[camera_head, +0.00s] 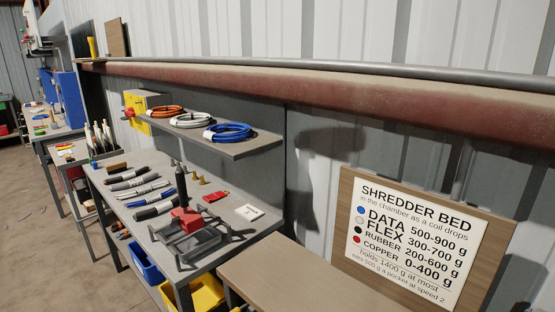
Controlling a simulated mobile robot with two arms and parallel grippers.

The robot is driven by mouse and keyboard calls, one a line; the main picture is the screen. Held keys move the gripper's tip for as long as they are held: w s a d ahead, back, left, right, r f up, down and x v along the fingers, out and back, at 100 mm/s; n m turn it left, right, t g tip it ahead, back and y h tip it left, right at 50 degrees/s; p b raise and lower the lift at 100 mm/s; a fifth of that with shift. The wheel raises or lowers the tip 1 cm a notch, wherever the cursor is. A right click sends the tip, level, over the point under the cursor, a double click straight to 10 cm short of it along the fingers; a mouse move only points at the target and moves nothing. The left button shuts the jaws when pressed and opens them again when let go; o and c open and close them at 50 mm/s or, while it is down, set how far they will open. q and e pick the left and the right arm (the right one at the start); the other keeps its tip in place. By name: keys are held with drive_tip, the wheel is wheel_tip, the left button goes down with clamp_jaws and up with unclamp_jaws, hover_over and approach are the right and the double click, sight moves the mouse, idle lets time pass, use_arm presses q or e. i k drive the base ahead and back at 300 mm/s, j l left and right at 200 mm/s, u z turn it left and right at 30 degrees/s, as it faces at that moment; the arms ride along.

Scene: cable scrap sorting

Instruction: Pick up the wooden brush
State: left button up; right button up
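A small brown wooden block shape (116,167), which looks like the wooden brush, lies at the far left end of the grey workbench (264,226). It is too small to make out bristles. Black, grey and blue cable bundles (140,190) lie just in front of it on the bench. Neither of my grippers is in view, so their state does not show.
A red and grey device (185,222) with a black upright handle stands near the bench's front end. A shelf (255,143) above holds orange, white and blue coils. Blue (146,262) and yellow bins (200,294) sit below. A wooden top (300,280) fills the foreground.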

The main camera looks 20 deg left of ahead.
sight(120, 165)
drive_tip(key=i+j, duration=0.15)
drive_tip(key=j, duration=0.25)
drive_tip(key=i+j+z, duration=0.1)
drive_tip(key=j, duration=0.25)
drive_tip(key=i+j, duration=0.15)
drive_tip(key=j, duration=0.25)
drive_tip(key=i+j+z, duration=0.1)
drive_tip(key=j, duration=0.3)
drive_tip(key=i+j, duration=0.15)
drive_tip(key=j, duration=0.25)
drive_tip(key=i+j+z, duration=0.1)
drive_tip(key=j, duration=0.3)
